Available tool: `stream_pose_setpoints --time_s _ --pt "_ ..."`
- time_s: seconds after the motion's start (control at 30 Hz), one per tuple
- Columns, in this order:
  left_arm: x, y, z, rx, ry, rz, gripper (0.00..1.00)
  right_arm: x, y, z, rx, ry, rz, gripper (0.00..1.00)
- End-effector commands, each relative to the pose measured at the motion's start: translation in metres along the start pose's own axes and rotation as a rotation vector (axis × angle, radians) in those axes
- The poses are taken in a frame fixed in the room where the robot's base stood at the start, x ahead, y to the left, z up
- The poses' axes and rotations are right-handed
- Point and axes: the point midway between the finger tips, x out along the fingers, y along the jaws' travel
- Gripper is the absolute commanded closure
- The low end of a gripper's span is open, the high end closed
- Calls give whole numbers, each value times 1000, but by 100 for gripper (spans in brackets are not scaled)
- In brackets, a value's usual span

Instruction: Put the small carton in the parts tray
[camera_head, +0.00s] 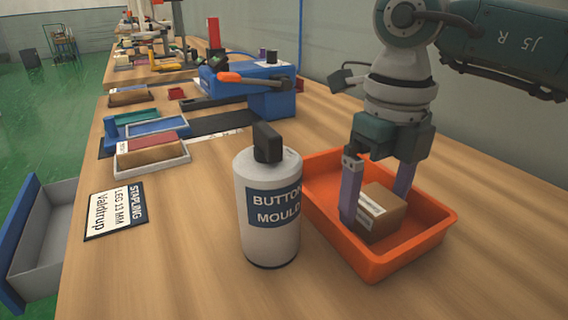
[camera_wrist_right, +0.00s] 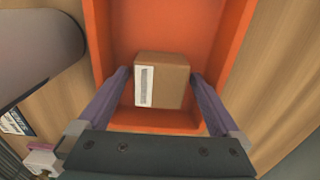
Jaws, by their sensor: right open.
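The small carton (camera_head: 380,212) is a brown box with a white label. It sits inside the orange parts tray (camera_head: 404,256), towards its near end. My right gripper (camera_head: 376,208) points down into the tray, with one finger on each side of the carton. The right wrist view also shows the carton (camera_wrist_right: 162,80) between the two open fingers, with the orange tray (camera_wrist_right: 228,60) around it. The fingers are open; whether either one touches the carton is hard to tell. My left gripper is not in view.
A white bottle (camera_head: 268,222) labelled "BUTTON MOULD" stands just left of the tray. A blue machine with an orange handle (camera_head: 244,78) is behind it. Shallow bins (camera_head: 150,158) and a label card (camera_head: 116,210) lie at left. The front table area is clear.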

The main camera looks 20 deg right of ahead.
Motion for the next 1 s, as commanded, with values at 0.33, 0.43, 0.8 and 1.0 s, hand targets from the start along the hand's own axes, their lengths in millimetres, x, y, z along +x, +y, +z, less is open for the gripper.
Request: stream_pose_setpoints --time_s 0.33,0.43,0.8,1.0 --pt "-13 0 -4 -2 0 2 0 -72 0 1 -1 -6 -1 0" --pt "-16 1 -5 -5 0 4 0 -92 0 1 -1 -7 -1 0" --pt "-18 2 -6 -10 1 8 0 -121 0 0 0 -1 0 0" --pt "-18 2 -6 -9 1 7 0 -120 0 0 0 -1 0 0"
